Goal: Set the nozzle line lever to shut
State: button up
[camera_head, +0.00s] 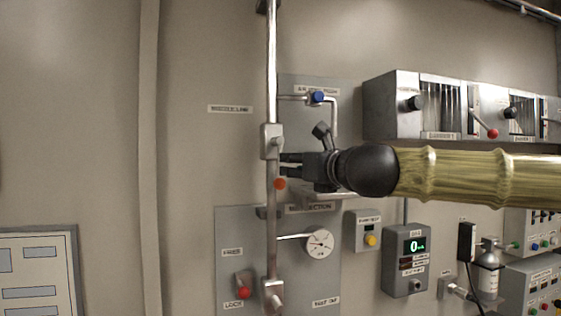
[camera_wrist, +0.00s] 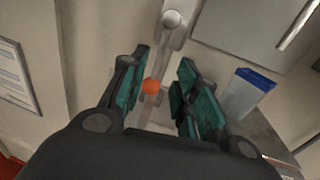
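The nozzle line label (camera_head: 230,108) is on the wall left of a vertical metal pipe. A valve block (camera_head: 271,141) sits on this pipe. A lever hangs down from it, ending in an orange-red knob (camera_head: 280,183). In the wrist view the valve's round hub (camera_wrist: 172,19) is at the top, with the lever running down to the orange knob (camera_wrist: 151,86). My gripper (camera_head: 285,163) reaches in from the right, its tips near the pipe just above the knob. In the wrist view my gripper (camera_wrist: 165,60) is open, with the lever and knob showing between its teal-padded fingers. Contact cannot be told.
A lower panel holds a round gauge (camera_head: 320,243) and another red-knobbed lever (camera_head: 243,293). A blue knob (camera_head: 317,96) on thin piping is above my gripper. A metal cabinet (camera_head: 393,105) juts out at upper right. The wall left of the pipe is mostly bare.

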aim_at(280, 177)
jog(key=p+x, duration=0.2)
jog(key=x, duration=0.5)
jog(key=shift+w+a+f, duration=0.1)
jog(key=shift+w+a, duration=0.1)
jog(key=shift+w, duration=0.05)
grip_shut()
